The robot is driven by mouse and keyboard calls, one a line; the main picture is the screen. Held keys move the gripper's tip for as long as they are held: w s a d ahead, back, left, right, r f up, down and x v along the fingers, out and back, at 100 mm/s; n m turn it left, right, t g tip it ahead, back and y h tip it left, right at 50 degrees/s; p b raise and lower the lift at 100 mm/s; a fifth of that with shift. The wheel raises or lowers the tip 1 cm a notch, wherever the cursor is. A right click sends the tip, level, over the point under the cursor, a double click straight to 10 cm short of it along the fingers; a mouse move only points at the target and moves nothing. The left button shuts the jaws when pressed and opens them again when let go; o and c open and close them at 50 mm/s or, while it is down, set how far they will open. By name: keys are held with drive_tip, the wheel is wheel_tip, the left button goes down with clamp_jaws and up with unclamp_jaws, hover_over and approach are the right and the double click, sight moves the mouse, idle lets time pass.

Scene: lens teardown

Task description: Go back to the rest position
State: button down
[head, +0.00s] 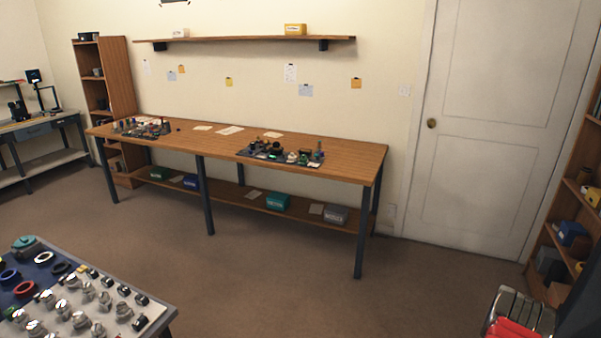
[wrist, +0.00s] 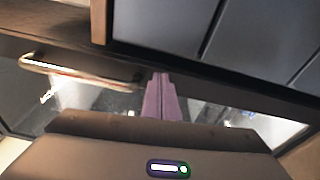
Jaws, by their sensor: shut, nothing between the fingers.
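My gripper (wrist: 161,82) shows in the wrist view, its two mauve fingers pressed together in the middle with nothing between them. It points toward dark panels (wrist: 235,38) at the top right. A curved, copper-coloured bar (wrist: 75,70) lies to the left of the fingers. I cannot tell what the panels and bar belong to. My gripper does not show in the head view.
In the head view, a table (head: 75,335) with rings and lens parts stands near at lower left. A long wooden workbench (head: 350,152) stands by the back wall, below a shelf (head: 230,39). A white door (head: 490,130) is at right. The carpet (head: 290,285) between is clear.

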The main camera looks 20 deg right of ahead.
drive_tip(key=s+a+n+g+y, duration=0.2)
drive_tip(key=s+a+g+y, duration=0.2)
drive_tip(key=s+a+y, duration=0.15)
drive_tip(key=a+r+m+g+y, duration=0.1)
drive_tip(key=a+r+g+y, duration=0.1)
drive_tip(key=a+r+y, duration=0.35)
drive_tip(key=w+a+r+t+y, duration=0.1)
drive_tip(key=w+a+r+t, duration=0.4)
drive_tip(key=w, duration=0.5)
drive_tip(key=w+a+r+t+y, duration=0.1)
drive_tip(key=w+a+r+t, duration=0.3)
drive_tip(key=w+a+r, duration=0.45)
drive_tip(key=w+a+r+t+y, duration=0.1)
drive_tip(key=w+a+r+t, duration=0.25)
drive_tip(key=w, duration=0.75)
drive_tip(key=w+a+r+n+t, duration=0.2)
drive_tip(key=a+r+t, duration=0.2)
drive_tip(key=a+r, duration=0.4)
drive_tip(key=w+a+r+n+t+y, duration=0.1)
drive_tip(key=w+a+r+n+t, duration=0.1)
drive_tip(key=a+r+t, duration=0.3)
drive_tip(key=w+a+r, duration=0.1)
drive_tip(key=a+r, duration=0.2)
drive_tip(key=shift+w+a+n, duration=0.15)
drive_tip(key=shift+w+n, duration=0.15)
